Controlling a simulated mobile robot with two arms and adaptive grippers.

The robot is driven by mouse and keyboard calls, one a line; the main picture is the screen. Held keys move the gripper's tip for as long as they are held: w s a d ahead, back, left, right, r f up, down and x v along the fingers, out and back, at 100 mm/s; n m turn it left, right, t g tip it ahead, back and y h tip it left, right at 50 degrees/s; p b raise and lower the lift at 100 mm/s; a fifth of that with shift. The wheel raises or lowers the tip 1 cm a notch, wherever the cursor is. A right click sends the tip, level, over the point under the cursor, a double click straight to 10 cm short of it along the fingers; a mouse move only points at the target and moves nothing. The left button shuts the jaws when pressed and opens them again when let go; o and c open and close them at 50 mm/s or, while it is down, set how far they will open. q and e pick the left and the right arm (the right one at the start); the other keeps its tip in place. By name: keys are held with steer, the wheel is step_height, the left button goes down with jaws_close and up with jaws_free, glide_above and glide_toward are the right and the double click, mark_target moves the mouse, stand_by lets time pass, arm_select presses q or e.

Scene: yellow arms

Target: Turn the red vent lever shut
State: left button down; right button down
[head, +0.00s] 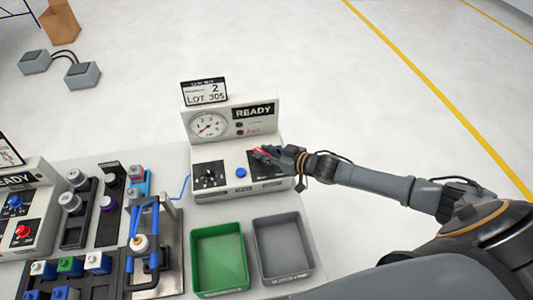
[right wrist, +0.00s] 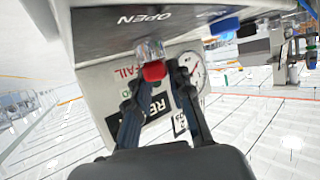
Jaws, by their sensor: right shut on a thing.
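The red vent lever (head: 261,153) is on the right part of the white machine's front panel in the head view. In the right wrist view the red lever end (right wrist: 154,71) sits between my fingertips, with a clear metallic part above it and the word OPEN printed on the panel nearby. My right gripper (head: 278,154) is at the lever, shut on it; its two fingers (right wrist: 157,75) show from the wrist camera. The fingers hide part of the lever in the head view, so its exact angle is hard to tell. My left gripper is not in view.
The machine (head: 185,130) has a gauge (head: 208,125), a READY display, a black knob (head: 210,175) and a blue button (head: 241,172). A green tray (head: 194,262) and a grey tray (head: 257,255) stand in front. Racks and a second machine (head: 42,190) are at left.

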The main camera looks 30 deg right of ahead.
steer(key=shift+r+n+g+y, duration=0.1)
steer(key=shift+n+g+y, duration=0.2)
steer(key=shift+n+y, duration=0.1)
stand_by(0.4)
steer(key=c, duration=1.2)
jaws_free()
steer(key=shift+w+a, duration=0.1)
steer(key=shift+s+d, duration=0.3)
steer(key=shift+s, duration=0.1)
steer(key=v, duration=0.9)
steer(key=shift+s, duration=0.1)
steer(key=shift+v, duration=0.95)
steer(key=shift+r, duration=0.15)
